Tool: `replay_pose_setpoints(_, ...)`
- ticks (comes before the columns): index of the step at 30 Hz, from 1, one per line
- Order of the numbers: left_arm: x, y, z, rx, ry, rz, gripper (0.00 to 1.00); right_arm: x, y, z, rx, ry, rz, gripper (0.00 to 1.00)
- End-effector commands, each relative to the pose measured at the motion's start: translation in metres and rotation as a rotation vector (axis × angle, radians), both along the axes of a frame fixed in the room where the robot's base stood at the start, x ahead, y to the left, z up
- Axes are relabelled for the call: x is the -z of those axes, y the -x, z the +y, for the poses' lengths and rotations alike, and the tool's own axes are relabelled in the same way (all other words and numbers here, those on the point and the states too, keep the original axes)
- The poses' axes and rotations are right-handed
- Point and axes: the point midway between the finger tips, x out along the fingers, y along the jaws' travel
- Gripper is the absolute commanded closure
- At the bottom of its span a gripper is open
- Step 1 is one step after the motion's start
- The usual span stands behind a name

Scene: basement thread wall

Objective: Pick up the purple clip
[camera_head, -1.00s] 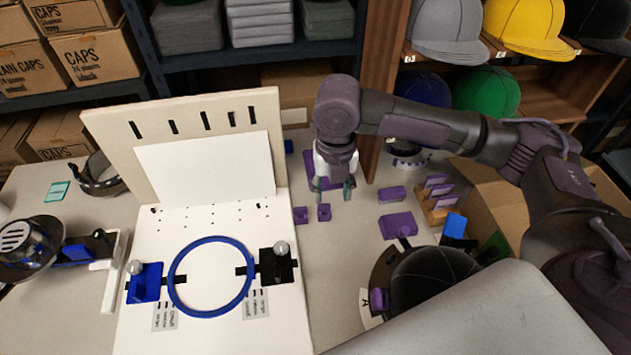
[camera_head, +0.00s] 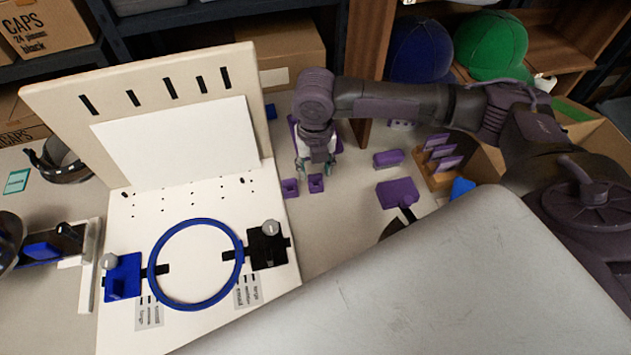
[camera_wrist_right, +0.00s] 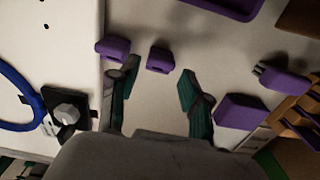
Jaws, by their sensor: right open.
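Two small purple clips stand side by side on the table: the left clip (camera_head: 290,187) beside the white board's edge, the right clip (camera_head: 316,184) just right of it. They also show in the right wrist view, left clip (camera_wrist_right: 113,47) and right clip (camera_wrist_right: 160,60). My right gripper (camera_head: 316,168) is open and empty, close to the clips. In the right wrist view, its fingertips (camera_wrist_right: 158,83) are spread, with the right clip lying ahead between their lines and the left clip beside the left finger. Contact cannot be told.
A white board with a blue hoop (camera_head: 155,290) is left of the clips, its upright panel (camera_head: 60,110) behind. A purple block (camera_head: 398,193), a smaller purple block (camera_head: 388,158) and a wooden rack (camera_head: 432,178) with purple pieces are to the right. Bare table lies between.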

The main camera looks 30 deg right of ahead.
Motion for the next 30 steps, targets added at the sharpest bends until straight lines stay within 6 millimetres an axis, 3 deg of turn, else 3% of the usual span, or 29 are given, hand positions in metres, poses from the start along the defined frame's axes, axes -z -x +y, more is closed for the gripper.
replay_pose_setpoints(10,0.002,-0.005,-0.001,0.000,0.002,-0.010,0.33,0.047,0.002,0.000,-0.001,0.000,0.002,0.52)
replay_pose_setpoints(19,0.002,-0.005,-0.002,0.000,0.003,-0.009,0.33,0.051,0.001,0.000,-0.001,0.000,0.000,0.52)
replay_pose_setpoints(24,0.002,-0.004,-0.003,0.000,0.004,-0.007,0.33,0.051,0.001,0.000,-0.001,0.000,0.000,0.80)
replay_pose_setpoints(30,0.002,-0.004,-0.003,0.000,0.004,-0.006,0.33,0.051,0.001,-0.001,-0.001,0.000,0.000,0.80)
